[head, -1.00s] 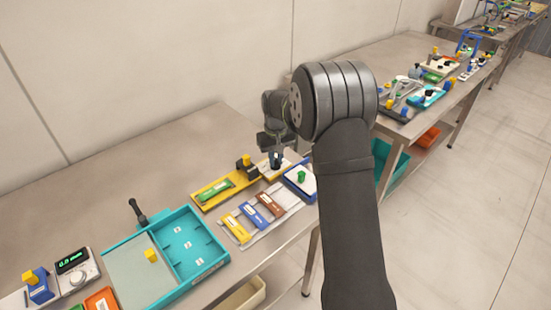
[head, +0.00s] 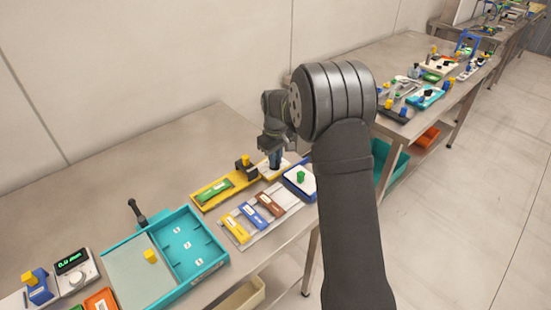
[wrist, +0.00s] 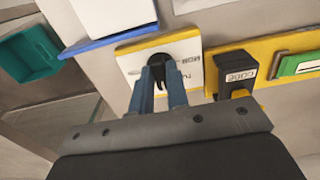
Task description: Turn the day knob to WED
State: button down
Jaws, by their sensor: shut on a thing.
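The day knob (wrist: 157,62) is a dark knob on a white label plate with a yellow base (wrist: 124,62) in the wrist view. Printed labels show to the right of the knob; one looks like MON, another is partly covered, and I cannot read WED. My gripper (wrist: 160,75) has its two blue fingers closed around the knob from above. In the head view my gripper (head: 275,160) is over the small yellow-edged plate (head: 264,172), and the fingers hide the knob. The knob's pointer direction cannot be made out.
A black block marked CODE (wrist: 235,75) on a yellow tray stands close to the right of the fingers in the wrist view. A blue-edged white box (head: 302,180) is close on the other side. The bench behind (head: 190,150) is clear.

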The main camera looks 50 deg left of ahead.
jog(key=c, duration=1.4)
grip_release()
notch_tip(320, 180, up, 17)
jog(key=shift+r, duration=0.2)
jog(key=shift+f, duration=0.15)
notch_tip(320, 180, down, 17)
jog(key=shift+f, duration=0.1)
